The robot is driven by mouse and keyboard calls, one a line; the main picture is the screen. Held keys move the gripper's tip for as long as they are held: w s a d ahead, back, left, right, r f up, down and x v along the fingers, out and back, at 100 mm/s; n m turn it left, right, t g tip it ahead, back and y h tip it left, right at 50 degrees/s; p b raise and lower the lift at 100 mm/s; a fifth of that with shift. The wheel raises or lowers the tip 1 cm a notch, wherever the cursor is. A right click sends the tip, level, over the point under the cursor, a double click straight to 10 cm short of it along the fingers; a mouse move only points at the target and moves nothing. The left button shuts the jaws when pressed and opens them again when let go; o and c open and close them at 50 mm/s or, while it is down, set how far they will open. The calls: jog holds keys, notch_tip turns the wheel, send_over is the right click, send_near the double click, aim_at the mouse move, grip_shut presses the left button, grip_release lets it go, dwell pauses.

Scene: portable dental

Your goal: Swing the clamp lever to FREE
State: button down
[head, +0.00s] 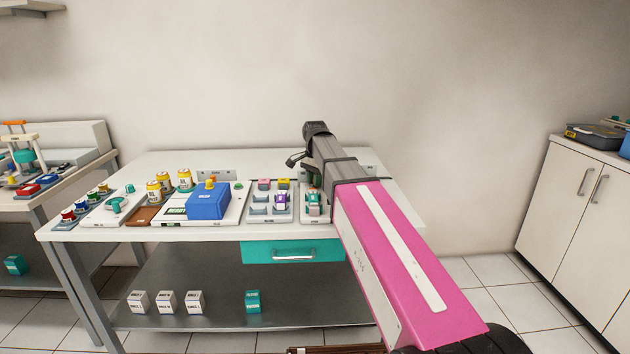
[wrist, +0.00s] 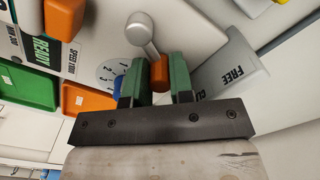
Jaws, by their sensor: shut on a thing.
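In the wrist view a grey lever with a ball-shaped end (wrist: 139,28) has a short rod running down to an orange piece (wrist: 160,73). My gripper (wrist: 161,84) has two green fingers, one on each side of the orange piece, and is shut on it. To the right, a grey block (wrist: 215,72) carries the printed word FREE and a second word partly hidden by the right finger. The FREE lettering lies to the right of the lever. In the head view my arm covers this spot, and neither lever nor fingers can be made out.
A numbered blue dial (wrist: 117,83), an orange block (wrist: 88,100) and a green tray (wrist: 28,87) lie left of my fingers. On the table (head: 130,232) stand a blue box (head: 208,203), yellow-topped jars (head: 153,190) and a tray of small items (head: 258,217). A teal drawer (head: 265,252) is below.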

aim_at(303, 188)
jog(key=shift+a, duration=0.1)
jog(key=n, duration=0.2)
jog(key=a+n, duration=0.1)
jog(key=shift+w+n, duration=0.25)
jog(key=shift+n, duration=0.05)
jog(key=n, duration=0.2)
jog(key=a+n, duration=0.1)
jog(key=shift+a+n, duration=0.15)
jog(key=shift+n, duration=0.25)
jog(key=n, duration=0.1)
jog(key=a+n, duration=0.1)
jog(key=n, duration=0.1)
jog(key=shift+s, duration=0.15)
jog(key=shift+s+a+n, duration=0.15)
jog(key=shift+a+n, duration=0.1)
jog(key=shift+n, duration=0.55)
jog(key=shift+s+a+n, duration=0.1)
jog(key=shift+a+n, duration=0.1)
jog(key=shift+n, duration=0.6)
jog(key=c, duration=1)
grip_release()
